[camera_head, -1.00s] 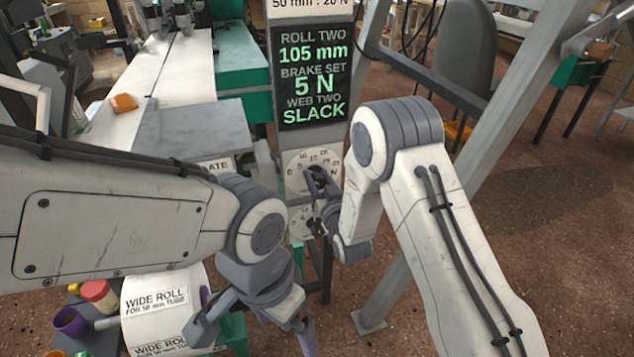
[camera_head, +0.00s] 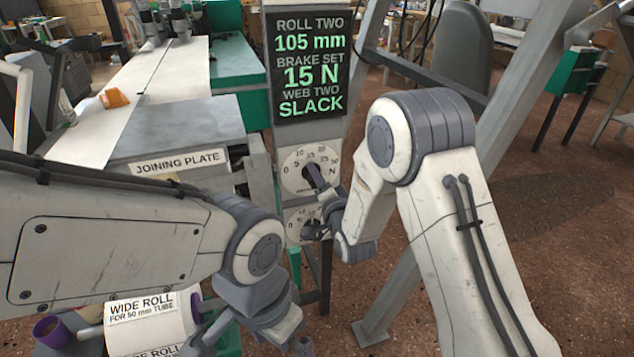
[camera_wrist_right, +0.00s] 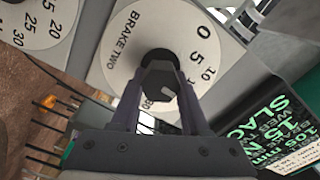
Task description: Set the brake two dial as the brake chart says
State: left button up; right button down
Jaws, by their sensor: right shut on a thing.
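The brake two dial (camera_head: 297,174) is the upper white dial on the post in the head view. It also fills the middle of the right wrist view (camera_wrist_right: 118,70), marked BRAKE TWO. My right gripper (camera_wrist_right: 160,85) is shut on its dark knob; in the head view the gripper (camera_head: 322,190) partly covers the dial. The green-lettered display (camera_head: 308,65) above reads roll two 105 mm, brake set 15 N, web two slack. No brake chart is readable now. My left gripper (camera_head: 250,345) hangs low, fingers apart and empty, partly cut off by the bottom edge.
A second dial (camera_head: 296,226) sits just below, partly behind my right gripper, and shows in the right wrist view (camera_wrist_right: 38,30). The joining plate (camera_head: 178,162) lies left of the post. A wide roll (camera_head: 150,325) is at lower left. A slanted metal frame stands right.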

jog(key=shift+f+m+b, duration=0.15)
jog(key=shift+m+b, duration=0.85)
jog(key=shift+m, duration=1.2)
jog(key=shift+c, duration=1.9)
grip_release()
jog(key=v, duration=1)
jog(key=shift+s+p, duration=0.25)
jog(key=shift+p, duration=0.05)
